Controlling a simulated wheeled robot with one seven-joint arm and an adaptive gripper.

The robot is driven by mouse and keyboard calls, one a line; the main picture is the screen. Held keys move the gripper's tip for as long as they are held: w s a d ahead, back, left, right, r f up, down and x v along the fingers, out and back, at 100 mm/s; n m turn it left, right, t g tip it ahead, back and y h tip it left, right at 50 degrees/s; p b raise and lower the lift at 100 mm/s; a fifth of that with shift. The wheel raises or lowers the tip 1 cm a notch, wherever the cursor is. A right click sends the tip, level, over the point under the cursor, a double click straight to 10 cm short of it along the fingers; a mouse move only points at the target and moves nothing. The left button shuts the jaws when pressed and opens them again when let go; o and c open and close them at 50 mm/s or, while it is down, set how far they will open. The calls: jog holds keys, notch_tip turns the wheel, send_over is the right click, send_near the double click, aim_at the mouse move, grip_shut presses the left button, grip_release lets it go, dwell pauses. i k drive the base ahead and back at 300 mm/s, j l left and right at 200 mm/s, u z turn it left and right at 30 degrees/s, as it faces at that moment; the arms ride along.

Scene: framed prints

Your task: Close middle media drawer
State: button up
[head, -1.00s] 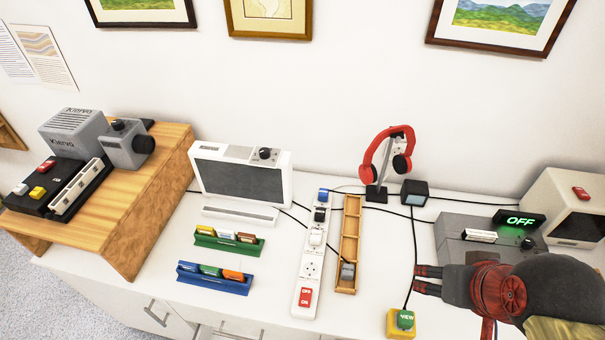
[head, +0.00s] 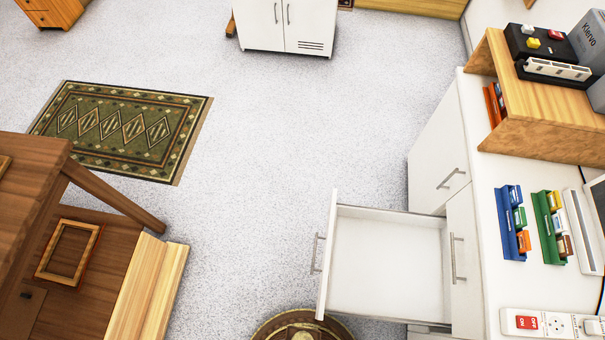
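An open white drawer (head: 385,262) sticks out to the left from the white media cabinet (head: 437,150) in the head view. It looks empty inside. Its front panel carries a metal bar handle (head: 316,252) on the outer face. Closed fronts with bar handles sit on either side of the opening: one handle (head: 453,178) is farther back, another (head: 457,258) is beside the drawer. My gripper is not in the current view.
Blue (head: 512,222) and green (head: 549,227) racks, a power strip (head: 545,323) and a wooden riser (head: 545,105) stand on the cabinet top. A wooden table (head: 32,220) is at left. A round object (head: 302,326) is at the bottom edge.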

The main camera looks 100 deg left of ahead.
aim_at(387, 266)
jog(key=k+u, duration=0.1)
jog(key=u, duration=0.3)
jog(key=k+u, duration=0.1)
jog(key=u, duration=0.25)
jog(key=k+u, duration=0.1)
jog(key=u, duration=0.3)
jog(key=k+u, duration=0.1)
jog(key=u, duration=1.25)
jog(key=k+l+u, duration=0.1)
jog(key=l+u, duration=0.4)
